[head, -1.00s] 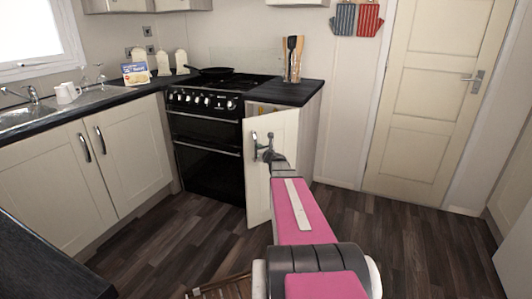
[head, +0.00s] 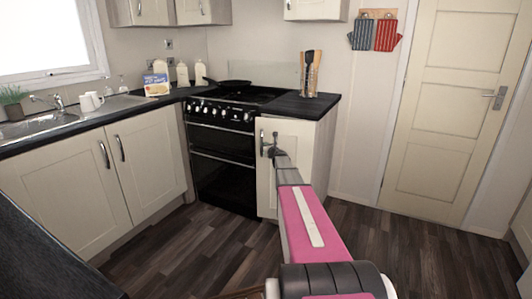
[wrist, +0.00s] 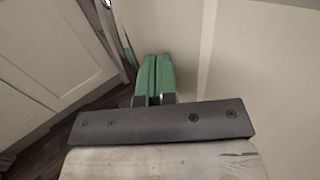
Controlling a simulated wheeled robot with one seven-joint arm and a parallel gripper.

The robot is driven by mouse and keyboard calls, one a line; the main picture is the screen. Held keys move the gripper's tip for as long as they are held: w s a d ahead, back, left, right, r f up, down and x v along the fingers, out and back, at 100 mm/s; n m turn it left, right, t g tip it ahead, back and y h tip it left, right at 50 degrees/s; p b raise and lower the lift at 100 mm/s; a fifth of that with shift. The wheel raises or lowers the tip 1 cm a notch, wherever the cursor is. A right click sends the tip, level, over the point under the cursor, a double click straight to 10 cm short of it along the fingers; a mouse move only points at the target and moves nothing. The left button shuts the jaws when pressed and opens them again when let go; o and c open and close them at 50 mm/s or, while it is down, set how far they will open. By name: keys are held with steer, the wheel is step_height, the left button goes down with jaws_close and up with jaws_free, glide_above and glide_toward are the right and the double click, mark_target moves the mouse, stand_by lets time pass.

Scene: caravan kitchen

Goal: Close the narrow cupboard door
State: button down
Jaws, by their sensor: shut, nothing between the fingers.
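The narrow cupboard door (head: 290,135) is cream and sits right of the black cooker, under the end of the dark worktop. It looks flush or nearly flush with the cupboard front; a small gap cannot be ruled out. Its handle (head: 262,142) is near its left edge. My gripper (head: 269,150) is at the door's upper left, just right of the handle. In the wrist view my green fingers (wrist: 157,60) are together and empty, with their tips close to a cream panel (wrist: 185,35). Whether they touch it cannot be told. My arm hides the lower right of the door.
The black cooker (head: 222,160) stands left of the narrow cupboard. A utensil holder (head: 310,80) is on the worktop (head: 300,104) above. Cream double cupboards (head: 80,190) are further left. A cream room door (head: 440,110) is at the right. Dark wood floor (head: 400,240) is clear there.

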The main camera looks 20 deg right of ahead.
steer(key=shift+w+d, duration=0.65)
steer(key=shift+w, duration=0.35)
steer(key=shift+w+d, duration=0.7)
steer(key=shift+w, duration=0.25)
steer(key=shift+w+d, duration=0.65)
steer(key=shift+w, duration=0.35)
steer(key=shift+w+d, duration=0.1)
steer(key=shift+w, duration=0.05)
